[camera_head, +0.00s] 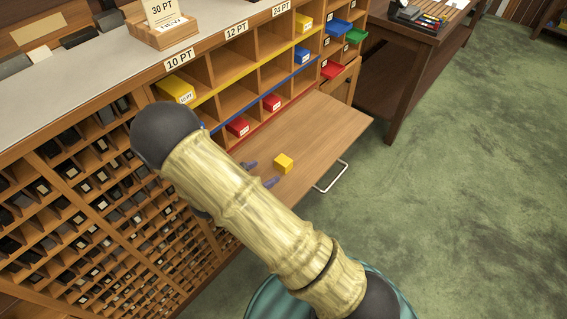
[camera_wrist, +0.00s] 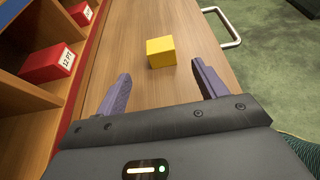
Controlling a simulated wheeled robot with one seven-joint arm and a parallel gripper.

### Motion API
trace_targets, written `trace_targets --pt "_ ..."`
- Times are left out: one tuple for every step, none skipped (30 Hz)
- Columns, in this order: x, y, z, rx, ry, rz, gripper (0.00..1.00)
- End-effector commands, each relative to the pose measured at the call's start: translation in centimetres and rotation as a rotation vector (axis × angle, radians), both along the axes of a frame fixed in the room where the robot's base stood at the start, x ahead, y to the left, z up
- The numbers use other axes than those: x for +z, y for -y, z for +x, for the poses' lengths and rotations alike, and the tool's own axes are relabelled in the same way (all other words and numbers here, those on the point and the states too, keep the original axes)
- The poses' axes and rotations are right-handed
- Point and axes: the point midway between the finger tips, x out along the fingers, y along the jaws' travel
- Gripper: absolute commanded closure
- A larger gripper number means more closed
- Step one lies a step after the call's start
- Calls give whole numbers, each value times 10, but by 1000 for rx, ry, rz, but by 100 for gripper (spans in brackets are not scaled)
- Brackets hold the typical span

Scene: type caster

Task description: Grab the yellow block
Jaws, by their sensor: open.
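The yellow block (camera_head: 283,162) is a small plain cube resting on the pulled-out wooden board (camera_head: 325,128). In the wrist view the yellow block (camera_wrist: 161,51) lies just beyond my fingertips, between their lines and nearer the right one. My gripper (camera_head: 261,173) is open and empty, with its two purple-grey fingers low over the board. The gripper also shows in the wrist view (camera_wrist: 160,68), the fingers spread wide. My arm hides part of the shelf and the gripper's body in the head view.
Shelf compartments to the left hold a red block (camera_head: 237,126), another red block (camera_head: 271,102) and a yellow block labelled 10 PT (camera_head: 178,88). A metal handle (camera_head: 332,177) sticks out at the board's front edge. The board around the block is clear.

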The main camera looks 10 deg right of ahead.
Motion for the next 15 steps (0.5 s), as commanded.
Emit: trace_targets --pt "-3 8 5 -3 -1 -2 29" --pt "-5 12 7 -3 -2 -3 29" --pt "-8 17 12 -4 -1 -1 29" --pt "-10 21 14 -4 -1 -1 29" --pt "-12 25 17 -4 -1 -1 29" --pt "-15 31 21 -3 -2 -1 29" --pt "-16 34 23 -4 -2 -2 29" --pt "-18 37 26 -2 -2 -1 29" --pt "-20 40 28 -3 -1 -1 29" --pt "-21 42 30 -3 0 0 29" --pt "-22 43 31 -2 0 0 29" --pt "-22 44 32 -1 0 0 29" --pt "-23 44 32 0 0 0 29" --pt "-23 44 32 0 0 0 29" --pt "-23 44 32 1 0 0 29"
